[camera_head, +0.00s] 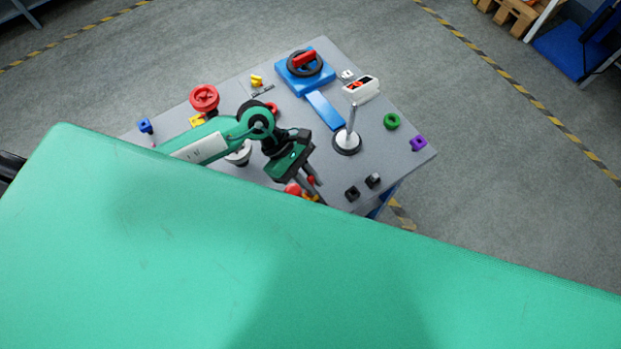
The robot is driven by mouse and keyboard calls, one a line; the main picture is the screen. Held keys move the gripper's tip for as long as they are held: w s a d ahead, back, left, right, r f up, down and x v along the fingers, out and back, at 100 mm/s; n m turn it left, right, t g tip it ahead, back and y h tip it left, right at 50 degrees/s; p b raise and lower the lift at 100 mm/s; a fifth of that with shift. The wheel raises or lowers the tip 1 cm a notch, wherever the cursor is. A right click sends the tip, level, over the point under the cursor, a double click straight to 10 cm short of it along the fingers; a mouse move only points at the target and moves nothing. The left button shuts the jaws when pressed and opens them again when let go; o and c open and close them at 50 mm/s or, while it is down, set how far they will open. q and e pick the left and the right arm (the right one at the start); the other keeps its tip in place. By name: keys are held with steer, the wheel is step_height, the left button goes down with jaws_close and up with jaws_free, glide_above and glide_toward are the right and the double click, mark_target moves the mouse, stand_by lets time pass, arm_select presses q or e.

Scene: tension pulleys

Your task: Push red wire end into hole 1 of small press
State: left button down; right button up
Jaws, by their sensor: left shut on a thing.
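My left gripper (312,181) comes in from the left over the near part of the grey table (307,121) and points down toward its front edge. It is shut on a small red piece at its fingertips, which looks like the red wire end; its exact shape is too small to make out. A red and yellow object (293,189) sits just left of the fingertips, partly hidden. I cannot tell for sure which object is the small press or see its hole 1. My right gripper is not in view.
Two small black blocks (352,193) are right of the gripper. A large green surface hides the front.

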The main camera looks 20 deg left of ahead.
arm_select(q)
steer(key=shift+f+b, duration=1.05)
steer(key=shift+b, duration=0.35)
stand_by(1.3)
stand_by(0.4)
steer(key=c, duration=1.3)
jaws_free()
steer(key=shift+c, duration=0.2)
steer(key=shift+o, duration=0.4)
steer(key=shift+o, duration=1.3)
steer(key=shift+r, duration=0.1)
steer(key=v, duration=0.7)
